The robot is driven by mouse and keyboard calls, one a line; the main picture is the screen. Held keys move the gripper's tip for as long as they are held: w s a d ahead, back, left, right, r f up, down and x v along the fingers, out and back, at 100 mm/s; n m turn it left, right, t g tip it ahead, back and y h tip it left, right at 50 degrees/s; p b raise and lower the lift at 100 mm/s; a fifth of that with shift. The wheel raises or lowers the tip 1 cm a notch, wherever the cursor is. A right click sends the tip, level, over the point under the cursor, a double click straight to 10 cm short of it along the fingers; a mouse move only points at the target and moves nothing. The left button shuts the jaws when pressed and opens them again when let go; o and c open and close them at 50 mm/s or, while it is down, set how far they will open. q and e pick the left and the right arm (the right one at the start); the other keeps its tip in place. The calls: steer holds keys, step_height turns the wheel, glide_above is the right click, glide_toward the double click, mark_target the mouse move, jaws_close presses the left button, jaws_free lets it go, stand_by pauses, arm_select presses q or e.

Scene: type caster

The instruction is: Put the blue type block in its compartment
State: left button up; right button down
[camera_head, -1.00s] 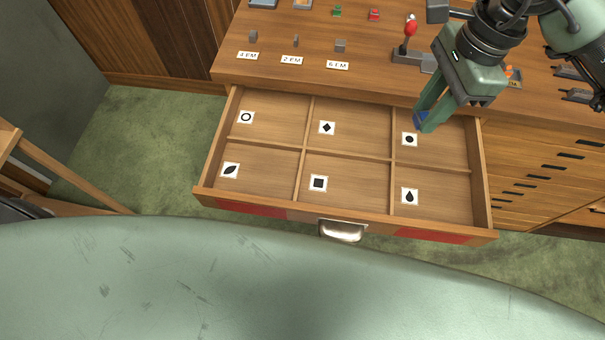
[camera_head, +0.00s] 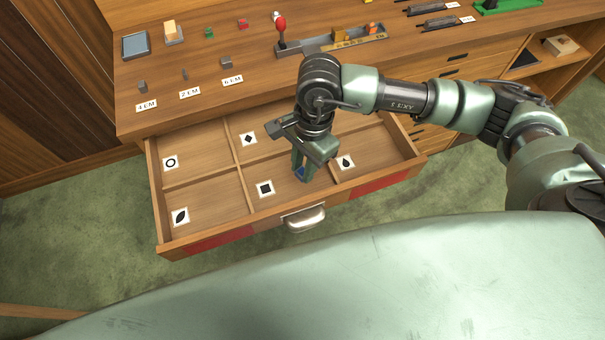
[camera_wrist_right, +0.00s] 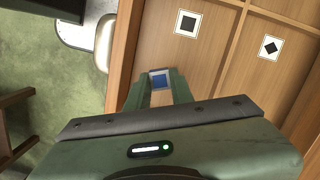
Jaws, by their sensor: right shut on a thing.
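The blue type block (camera_head: 301,172) is small and sits between the fingertips of my right gripper (camera_head: 304,174). In the right wrist view the blue block (camera_wrist_right: 160,81) shows between the two green fingers, which are shut on it. The gripper points down into the front row of the open drawer (camera_head: 205,236), right of the black square label (camera_head: 265,188) and left of the drop label (camera_head: 345,162). In the wrist view the block appears over the square-label compartment. Its height above the drawer floor is unclear. My left gripper is not in view.
The drawer has several compartments with thin dividers. Other labels show a ring (camera_head: 170,163), a leaf (camera_head: 180,217) and a diamond (camera_head: 248,139). A metal handle (camera_head: 303,218) is on the drawer front. Small grey blocks, a green and a red block stand on the worktop (camera_head: 150,75) behind.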

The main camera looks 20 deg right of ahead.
mark_target(303, 186)
steer(key=shift+f, duration=0.7)
step_height(303, 186, down, 4)
steer(key=shift+p, duration=0.4)
steer(key=shift+f, duration=0.1)
steer(key=shift+f, duration=0.15)
steer(key=c, duration=1.2)
jaws_free()
steer(key=shift+c, duration=0.2)
